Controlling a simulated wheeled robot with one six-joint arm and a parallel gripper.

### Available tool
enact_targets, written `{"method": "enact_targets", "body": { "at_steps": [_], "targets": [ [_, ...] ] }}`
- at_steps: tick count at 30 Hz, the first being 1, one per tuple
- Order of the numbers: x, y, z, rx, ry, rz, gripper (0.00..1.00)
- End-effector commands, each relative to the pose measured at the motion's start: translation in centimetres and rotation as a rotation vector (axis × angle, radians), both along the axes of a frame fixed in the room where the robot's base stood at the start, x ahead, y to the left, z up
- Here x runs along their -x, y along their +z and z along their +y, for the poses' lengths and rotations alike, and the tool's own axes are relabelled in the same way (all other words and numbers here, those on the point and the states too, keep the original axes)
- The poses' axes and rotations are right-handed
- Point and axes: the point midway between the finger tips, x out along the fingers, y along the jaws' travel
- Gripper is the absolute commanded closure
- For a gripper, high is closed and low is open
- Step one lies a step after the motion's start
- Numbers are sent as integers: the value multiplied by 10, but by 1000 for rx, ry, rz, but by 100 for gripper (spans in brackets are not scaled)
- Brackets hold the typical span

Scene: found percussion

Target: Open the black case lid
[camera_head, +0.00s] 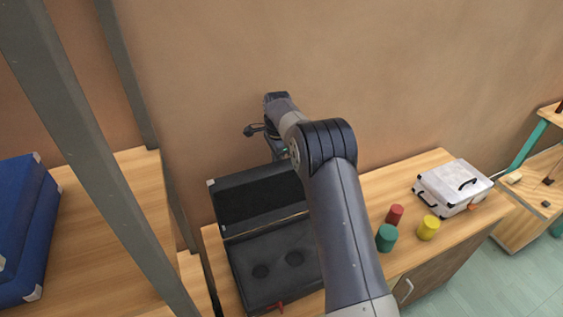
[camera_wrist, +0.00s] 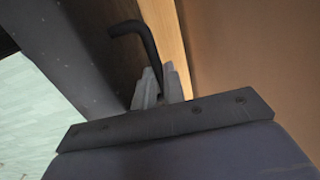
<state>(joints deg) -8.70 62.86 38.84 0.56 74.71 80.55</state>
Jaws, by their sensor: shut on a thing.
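The black case stands open on the wooden bench in the head view. Its lid (camera_head: 228,196) is raised and leans towards the wall, showing its dark inside. Its base (camera_head: 290,288) lies flat with round recesses in the dark lining. My gripper (camera_head: 279,150) is at the lid's upper edge, partly hidden by my arm. In the wrist view my gripper (camera_wrist: 161,88) is shut on a black bent handle (camera_wrist: 133,27) beside the dark lid panel (camera_wrist: 75,45). My arm hides the right side of the case.
A red cylinder (camera_head: 395,214), a green cylinder (camera_head: 387,239) and a yellow cylinder (camera_head: 428,229) stand right of the case. A white case (camera_head: 452,187) lies farther right. A blue case (camera_head: 22,225) and grey posts (camera_head: 95,165) are at left. The wall (camera_head: 400,80) is close behind.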

Motion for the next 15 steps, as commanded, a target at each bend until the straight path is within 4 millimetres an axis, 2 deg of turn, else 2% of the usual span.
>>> {"method": "enact_targets", "body": {
  "at_steps": [3,15],
  "targets": [
    [-8,-9,4,1,0,13,100],
    [-23,-15,9,1,0,13,100]
  ]
}}
